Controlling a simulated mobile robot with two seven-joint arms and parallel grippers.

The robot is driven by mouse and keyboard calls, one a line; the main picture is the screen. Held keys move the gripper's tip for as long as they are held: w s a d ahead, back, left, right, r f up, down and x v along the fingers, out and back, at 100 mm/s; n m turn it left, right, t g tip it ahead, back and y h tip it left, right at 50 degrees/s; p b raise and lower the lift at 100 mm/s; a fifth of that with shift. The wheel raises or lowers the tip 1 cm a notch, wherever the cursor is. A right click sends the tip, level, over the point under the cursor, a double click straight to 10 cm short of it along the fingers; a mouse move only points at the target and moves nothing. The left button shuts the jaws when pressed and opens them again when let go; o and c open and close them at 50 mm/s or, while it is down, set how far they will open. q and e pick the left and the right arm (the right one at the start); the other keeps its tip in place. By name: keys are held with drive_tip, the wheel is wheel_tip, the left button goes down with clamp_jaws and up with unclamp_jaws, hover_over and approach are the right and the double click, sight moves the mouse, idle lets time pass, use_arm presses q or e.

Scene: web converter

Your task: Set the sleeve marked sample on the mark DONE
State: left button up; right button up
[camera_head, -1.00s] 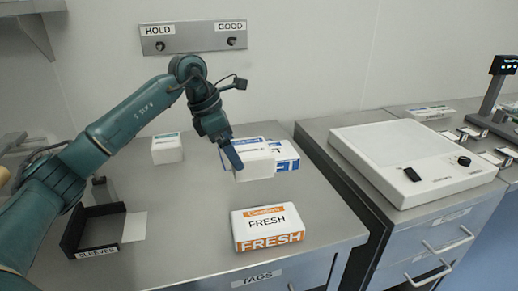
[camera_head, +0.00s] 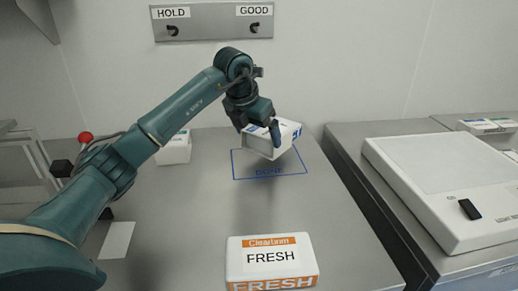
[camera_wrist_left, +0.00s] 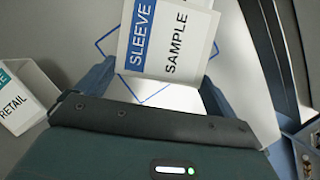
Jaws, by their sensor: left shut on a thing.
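My left gripper (camera_head: 262,128) is shut on a white sleeve (camera_head: 262,150) with blue print. In the left wrist view the sleeve (camera_wrist_left: 178,40) reads SLEEVE and SAMPLE, between the fingers (camera_wrist_left: 155,90). It is tilted and appears held above the bench. The mark DONE (camera_head: 270,172) is a blue outline on the grey bench, below and around the sleeve in the head view. Its outline also shows in the left wrist view (camera_wrist_left: 104,44), partly covered by the sleeve. The sleeve's underside is hidden. My right gripper is not in view.
A white pack marked FRESH (camera_head: 270,258) lies at the front. A white box (camera_head: 175,150) stands behind my arm; a box marked RETAIL (camera_wrist_left: 18,100) shows in the wrist view. A light box (camera_head: 450,185) is on the right bench. Bench between the mark and FRESH is clear.

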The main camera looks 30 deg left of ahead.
sight(258, 150)
use_arm(q)
wheel_tip(258, 150, down, 4)
drive_tip(key=shift+f, duration=0.1)
idle(0.4)
drive_tip(key=o, duration=0.6)
drive_tip(key=shift+f, duration=0.1)
